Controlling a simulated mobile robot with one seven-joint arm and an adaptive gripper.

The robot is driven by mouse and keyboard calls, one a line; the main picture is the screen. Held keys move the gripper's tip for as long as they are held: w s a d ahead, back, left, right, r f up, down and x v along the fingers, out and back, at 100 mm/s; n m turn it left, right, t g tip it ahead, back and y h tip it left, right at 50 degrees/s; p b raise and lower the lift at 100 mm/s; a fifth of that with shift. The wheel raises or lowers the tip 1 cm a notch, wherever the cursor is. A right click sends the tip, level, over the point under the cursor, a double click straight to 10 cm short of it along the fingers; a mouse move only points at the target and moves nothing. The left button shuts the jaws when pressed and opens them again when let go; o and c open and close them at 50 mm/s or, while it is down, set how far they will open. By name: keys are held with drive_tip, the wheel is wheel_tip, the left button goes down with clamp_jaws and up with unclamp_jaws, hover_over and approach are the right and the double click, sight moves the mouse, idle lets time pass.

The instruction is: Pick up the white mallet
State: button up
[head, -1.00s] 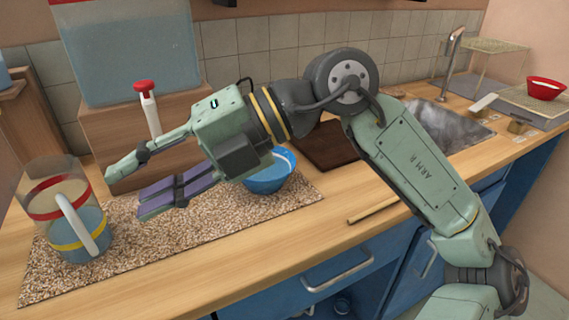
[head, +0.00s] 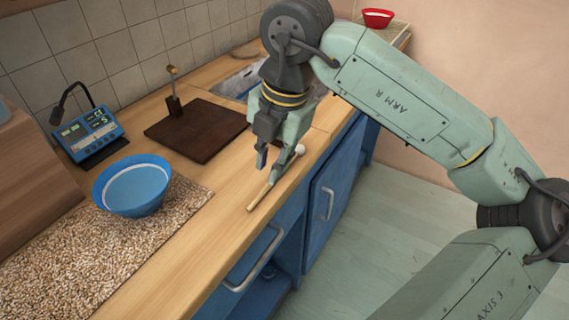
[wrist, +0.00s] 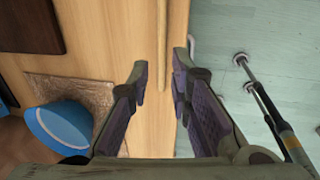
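The white mallet has a thin wooden stick (head: 256,201) and a round white head (head: 300,149). It lies along the front edge of the wooden counter. My gripper (head: 267,172) points down over the stick, between its near end and the head, and hides part of it. In the wrist view, the stick (wrist: 161,40) lies between the two spread fingers of my open gripper (wrist: 160,68); the white head cannot be made out there. No contact with the fingers shows.
A blue bowl (head: 133,188) stands on a speckled mat (head: 90,250) at left. A dark board (head: 195,130) with a small post lies behind the mallet, beside a blue device (head: 88,132). Blue cabinets (head: 330,190) with handles drop below the counter edge.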

sight(266, 188)
drive_tip(key=shift+w+a+f+p, duration=0.15)
drive_tip(key=shift+f+p, duration=0.15)
drive_tip(key=shift+f, duration=0.6)
drive_tip(key=shift+s+a+f+p, duration=0.1)
drive_tip(key=shift+f+p, duration=0.2)
drive_tip(key=shift+f, duration=0.55)
drive_tip(key=shift+w+a+f+p, duration=0.15)
drive_tip(key=shift+f+p, duration=0.15)
drive_tip(key=shift+f, duration=0.6)
drive_tip(key=shift+c, duration=0.5)
clamp_jaws()
